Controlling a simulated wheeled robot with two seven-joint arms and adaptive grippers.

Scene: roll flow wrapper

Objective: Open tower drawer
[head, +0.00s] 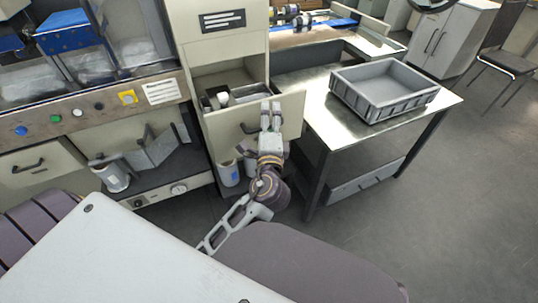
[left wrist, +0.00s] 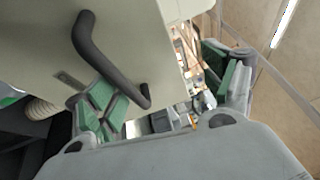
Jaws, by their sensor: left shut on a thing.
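The tower drawer's pale front (head: 225,125) stands out from the cream tower (head: 215,60). The drawer is partly open, and its inside shows behind the front. Its dark handle (head: 248,129) also shows in the left wrist view (left wrist: 112,67) as a bent black bar on the pale panel. My left gripper (head: 270,112) is at the drawer front, over the right part of the handle. My right gripper is not in view.
A metal table (head: 320,115) bearing a grey crate (head: 385,103) stands close to the right of the drawer. A machine with buttons (head: 90,110) is at left. Blue-and-white containers (head: 228,174) stand below the drawer. Open floor (head: 440,190) lies at right.

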